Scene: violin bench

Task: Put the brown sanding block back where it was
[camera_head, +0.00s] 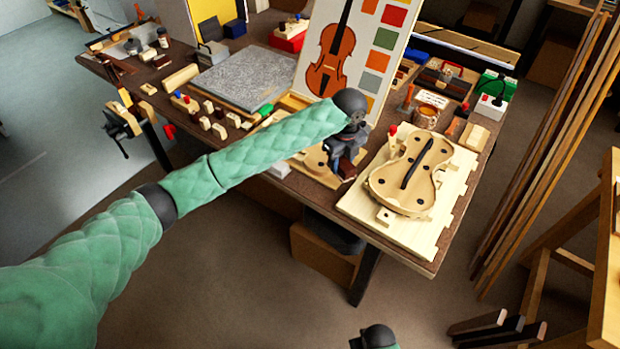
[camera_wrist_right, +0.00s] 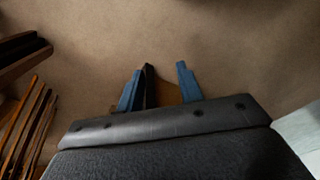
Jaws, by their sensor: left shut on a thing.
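My left gripper (camera_head: 345,158) hangs over the front part of the bench (camera_head: 400,246), between the violin sheet and the pale board with the violin body. It is shut on a small dark brown block (camera_head: 347,173), which I take for the sanding block. The gripper hides part of the block, and I cannot tell how far above the bench it is. My right gripper (camera_wrist_right: 158,70) is open and empty in the right wrist view, facing the brown floor.
A pale board with a violin body (camera_head: 412,175) lies right of the left gripper. A violin picture board (camera_head: 336,50) stands behind it. A grey stone slab (camera_head: 240,76) and several small wooden blocks lie to the left. Long wooden strips (camera_head: 545,150) lean at the right.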

